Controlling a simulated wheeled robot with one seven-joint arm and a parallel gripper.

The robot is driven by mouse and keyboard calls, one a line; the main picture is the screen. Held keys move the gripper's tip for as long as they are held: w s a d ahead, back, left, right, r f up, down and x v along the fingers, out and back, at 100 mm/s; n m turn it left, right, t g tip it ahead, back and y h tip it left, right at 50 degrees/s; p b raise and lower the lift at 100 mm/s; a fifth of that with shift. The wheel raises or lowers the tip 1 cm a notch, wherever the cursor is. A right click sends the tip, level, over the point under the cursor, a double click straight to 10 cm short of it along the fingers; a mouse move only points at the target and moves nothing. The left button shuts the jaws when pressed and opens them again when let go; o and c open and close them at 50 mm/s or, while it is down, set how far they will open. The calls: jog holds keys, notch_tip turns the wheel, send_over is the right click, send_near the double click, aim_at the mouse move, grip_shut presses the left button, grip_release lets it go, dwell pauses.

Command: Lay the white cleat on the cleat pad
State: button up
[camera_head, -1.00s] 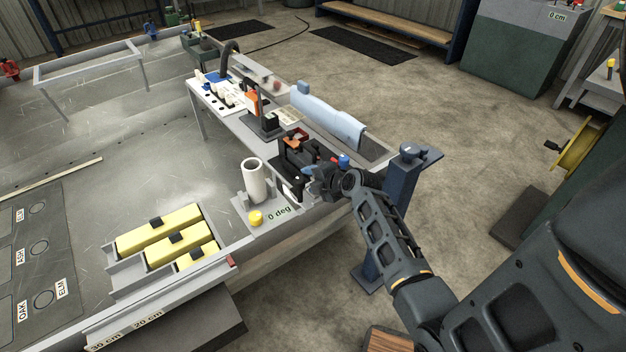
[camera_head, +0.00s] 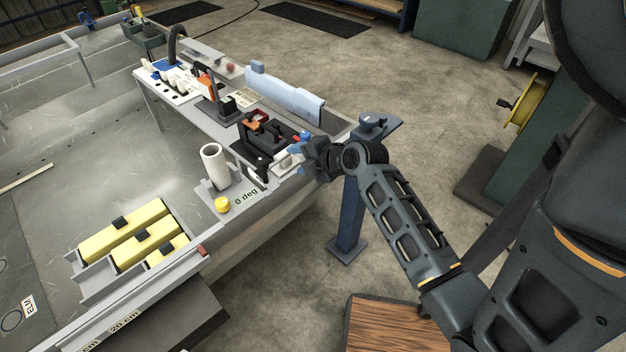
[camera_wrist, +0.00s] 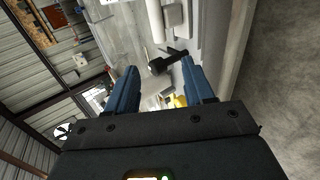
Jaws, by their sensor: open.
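My gripper (camera_head: 298,147) is open at the near right end of the long grey bench, beside the black clamp-like fixture (camera_head: 262,135). In the wrist view its two blue fingers (camera_wrist: 160,72) stand apart with nothing held between them. A small white piece (camera_head: 285,162) lies on the bench just left of the fingertips; it may be the white cleat, but it is too small to tell. Several white pieces (camera_head: 182,84) also stand on a white rack at the bench's far end. I cannot pick out the cleat pad for certain.
A white upright tube (camera_head: 214,166) and a yellow knob (camera_head: 222,205) stand by the "0 deg" mark. Yellow blocks (camera_head: 124,232) lie in a grey holder at lower left. A blue post (camera_head: 349,210) stands close under my arm.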

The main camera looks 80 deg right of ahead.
jog(key=s+a+r+m+t+y, duration=0.1)
jog(key=s+a+m, duration=0.15)
jog(key=a, duration=0.65)
jog(key=s+a+r+m+t, duration=0.1)
jog(key=s+a+m, duration=0.15)
jog(key=a, duration=0.65)
jog(key=s+a+r+m+t+y, duration=0.1)
jog(key=s+a+r+m+y, duration=0.1)
jog(key=a+r, duration=0.4)
jog(key=s+a+r+m+t+y, duration=0.2)
jog(key=s+a+r, duration=0.4)
jog(key=a, duration=0.4)
jog(key=m+y, duration=0.1)
jog(key=m, duration=0.1)
jog(key=shift+s+a+r+m+t, duration=0.15)
jog(key=shift+s+r+m+t, duration=0.15)
jog(key=shift+s+r+m, duration=0.1)
jog(key=shift+c, duration=0.5)
